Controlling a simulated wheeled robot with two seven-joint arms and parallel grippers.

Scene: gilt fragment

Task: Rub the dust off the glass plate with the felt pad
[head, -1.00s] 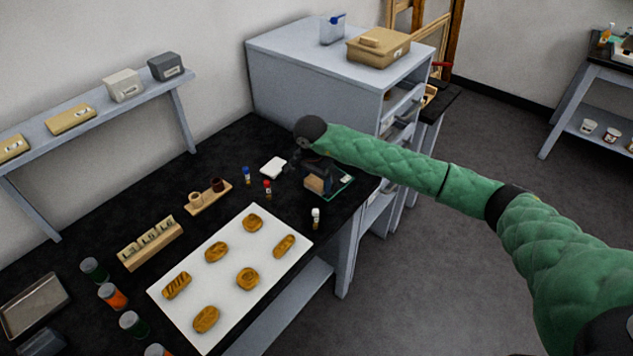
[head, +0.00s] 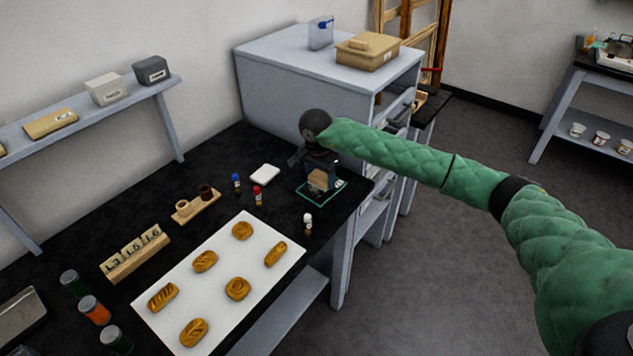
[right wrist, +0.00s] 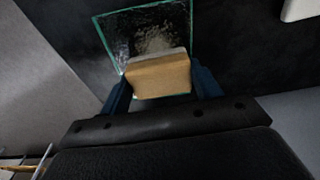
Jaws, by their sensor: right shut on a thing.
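The glass plate (head: 337,194) lies on the black worktop near its right end, with a greenish edge. In the right wrist view the glass plate (right wrist: 113,35) shows pale dust (right wrist: 157,40) near its middle, just beyond the pad. My right gripper (head: 318,182) is over the plate and shut on the tan felt pad (head: 321,179). In the right wrist view the felt pad (right wrist: 158,77) sits between the two dark blue fingers, its pale grey felt edge toward the plate. I cannot tell if the felt touches the glass. My left gripper is not in view.
A white square dish (head: 265,174) and several small bottles, one with a white cap (head: 308,224), stand near the plate. A white board (head: 218,283) with several bread-like pieces lies in front. A grey cabinet (head: 300,85) stands behind.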

